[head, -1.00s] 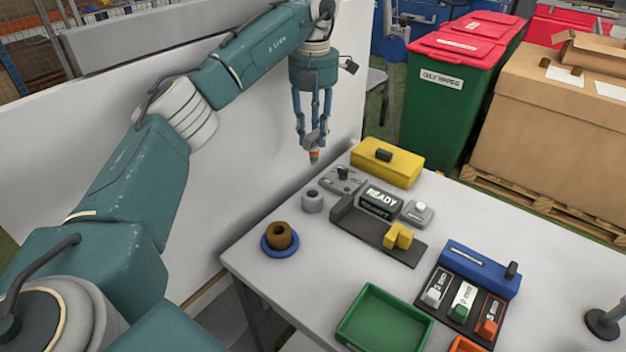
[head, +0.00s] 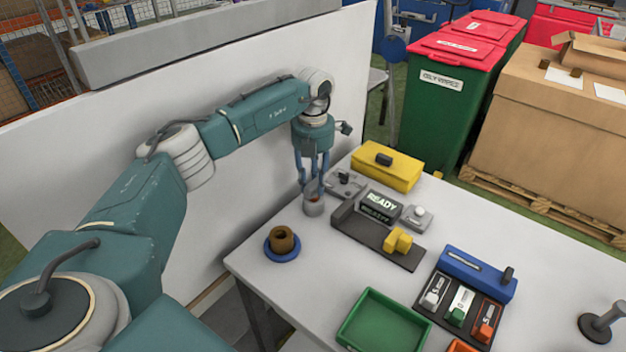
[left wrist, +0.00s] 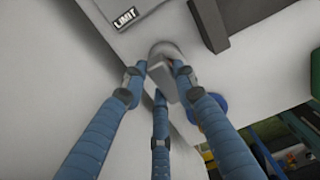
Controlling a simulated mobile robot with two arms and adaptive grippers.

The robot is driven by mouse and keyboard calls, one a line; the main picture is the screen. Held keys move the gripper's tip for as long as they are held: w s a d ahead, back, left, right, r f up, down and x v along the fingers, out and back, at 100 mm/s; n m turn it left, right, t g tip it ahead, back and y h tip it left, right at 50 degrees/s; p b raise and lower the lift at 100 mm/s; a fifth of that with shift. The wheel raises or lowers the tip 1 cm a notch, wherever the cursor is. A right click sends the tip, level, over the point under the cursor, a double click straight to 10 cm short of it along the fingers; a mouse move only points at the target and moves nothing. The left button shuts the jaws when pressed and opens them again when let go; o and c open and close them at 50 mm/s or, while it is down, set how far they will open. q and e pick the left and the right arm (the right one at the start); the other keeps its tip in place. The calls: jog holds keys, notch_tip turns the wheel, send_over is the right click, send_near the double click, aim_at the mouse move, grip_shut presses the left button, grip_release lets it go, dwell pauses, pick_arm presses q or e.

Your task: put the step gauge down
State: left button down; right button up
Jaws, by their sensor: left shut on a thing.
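My left gripper (head: 312,190) is low over the back left of the table, with its fingers closed. In the left wrist view the fingers (left wrist: 160,75) are shut on a grey step gauge (left wrist: 168,84). My right gripper is not in view.
Close by are a grey fixture (head: 346,184), a READY display (head: 381,207), a yellow box (head: 388,166) and a brown ring on a blue dish (head: 282,244). A green tray (head: 384,320) and blue box (head: 474,272) are nearer. A white panel (head: 240,190) stands behind the arm.

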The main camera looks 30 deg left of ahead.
pick_arm(q)
jog(key=c, duration=1.4)
grip_release()
jog(key=shift+f, duration=0.15)
jog(key=shift+o, duration=0.2)
jog(key=shift+r, duration=0.55)
notch_tip(320, 180, up, 11)
jog(key=b, duration=0.3)
jog(key=shift+r, duration=0.2)
